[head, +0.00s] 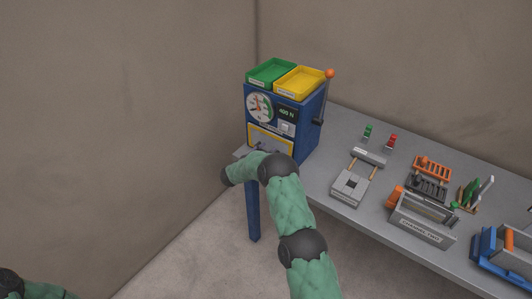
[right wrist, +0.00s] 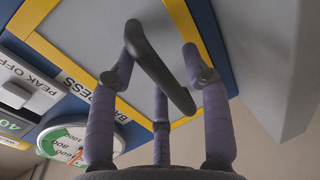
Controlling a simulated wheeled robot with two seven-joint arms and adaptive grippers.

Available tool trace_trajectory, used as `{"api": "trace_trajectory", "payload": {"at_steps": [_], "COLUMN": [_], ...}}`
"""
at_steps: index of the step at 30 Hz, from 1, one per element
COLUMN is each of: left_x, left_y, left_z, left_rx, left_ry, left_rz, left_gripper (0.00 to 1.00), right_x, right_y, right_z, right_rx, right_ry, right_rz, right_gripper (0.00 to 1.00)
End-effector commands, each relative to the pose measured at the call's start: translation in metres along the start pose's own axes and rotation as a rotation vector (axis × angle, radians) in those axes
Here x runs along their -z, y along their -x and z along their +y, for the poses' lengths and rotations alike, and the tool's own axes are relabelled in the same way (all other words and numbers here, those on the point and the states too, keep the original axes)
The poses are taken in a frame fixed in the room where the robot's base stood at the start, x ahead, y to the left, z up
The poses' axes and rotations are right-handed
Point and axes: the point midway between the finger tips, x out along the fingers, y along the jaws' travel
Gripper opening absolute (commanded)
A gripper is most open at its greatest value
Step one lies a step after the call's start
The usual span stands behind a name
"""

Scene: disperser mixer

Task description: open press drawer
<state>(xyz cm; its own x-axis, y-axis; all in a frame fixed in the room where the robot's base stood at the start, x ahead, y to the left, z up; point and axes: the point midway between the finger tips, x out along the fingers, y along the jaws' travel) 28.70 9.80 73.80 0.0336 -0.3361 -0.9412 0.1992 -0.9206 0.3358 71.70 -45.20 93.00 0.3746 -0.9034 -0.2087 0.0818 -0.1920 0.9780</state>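The blue press (head: 282,107) stands at the left end of the table. Its drawer front (head: 266,138) is a grey panel in a yellow frame and looks flush with the press face. In the right wrist view the drawer front (right wrist: 90,40) fills the upper part, with a dark bar handle (right wrist: 160,68) slanting across it. My right gripper (right wrist: 160,62) has its purple fingers spread on both sides of the handle; firm contact cannot be told. In the head view my right arm mostly hides that gripper. My left gripper is out of view; only part of that arm shows bottom left.
A green tray (head: 270,72) and a yellow tray (head: 300,84) sit on the press. A lever with an orange knob (head: 330,73) stands at its right side. Several fixtures, including a grey channel block (head: 421,226), occupy the table (head: 318,178) to the right. Walls stand close behind.

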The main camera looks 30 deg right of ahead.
Motion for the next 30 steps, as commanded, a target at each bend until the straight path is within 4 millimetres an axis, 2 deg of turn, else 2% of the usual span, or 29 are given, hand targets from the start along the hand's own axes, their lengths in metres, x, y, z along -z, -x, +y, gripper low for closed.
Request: {"api": "trace_trajectory", "payload": {"at_steps": [1,5,12,17,23,30], "left_x": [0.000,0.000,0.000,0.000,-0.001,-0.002], "left_y": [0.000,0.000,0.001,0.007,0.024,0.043], "left_z": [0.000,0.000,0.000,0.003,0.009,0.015], "left_rx": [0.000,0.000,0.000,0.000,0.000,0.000], "left_ry": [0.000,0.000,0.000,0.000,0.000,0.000], "left_rz": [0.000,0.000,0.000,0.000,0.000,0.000], "left_gripper": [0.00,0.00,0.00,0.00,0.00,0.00], "right_x": [0.000,0.000,0.000,0.000,0.000,0.000], "right_y": [0.000,0.000,0.001,0.013,0.047,0.102], "right_z": [0.000,0.000,0.000,-0.002,-0.008,-0.019], "right_rx": [0.000,0.000,0.000,0.001,0.003,0.002], "right_ry": [0.000,0.000,0.001,0.003,0.007,0.006], "right_rz": [0.000,0.000,0.000,0.001,0.002,0.001], "right_gripper": [0.37,0.01,0.00,0.00,0.00,0.00]}}
